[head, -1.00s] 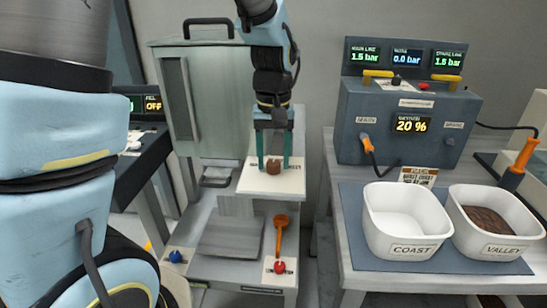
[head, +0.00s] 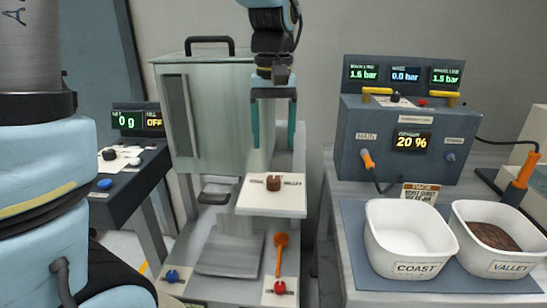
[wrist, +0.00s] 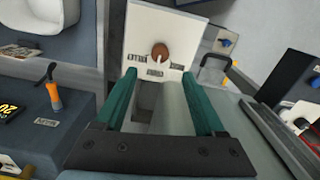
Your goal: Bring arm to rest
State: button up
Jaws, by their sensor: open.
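My gripper (head: 273,147) hangs over the machine with its two teal fingers open and apart. Nothing is between them. Below the fingertips is a brown selector knob (head: 273,183) on a white labelled plate (head: 271,204), one label reading VALLEY. In the wrist view the knob (wrist: 160,53) and its plate (wrist: 138,35) lie ahead of the open gripper (wrist: 160,78), clear of both fingers. My arm comes down from the top of the head view.
A tall glass-sided cabinet (head: 210,110) stands close left of the gripper. Right are a grey control box (head: 400,135) and white bins marked COAST (head: 412,240) and VALLEY (head: 500,235), the latter holding brown material.

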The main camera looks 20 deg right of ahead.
jog(key=shift+r, duration=0.7)
jog(key=a+f+n, duration=0.1)
jog(key=a+f, duration=0.5)
jog(key=a, duration=0.6)
jog(key=w+a+f+n+t, duration=0.1)
jog(key=a+f, duration=0.5)
jog(key=a, duration=0.7)
jog(key=shift+a+f+t, duration=0.15)
jog(key=shift+a+t, duration=0.05)
jog(key=shift+t, duration=0.1)
jog(key=shift+w, duration=0.1)
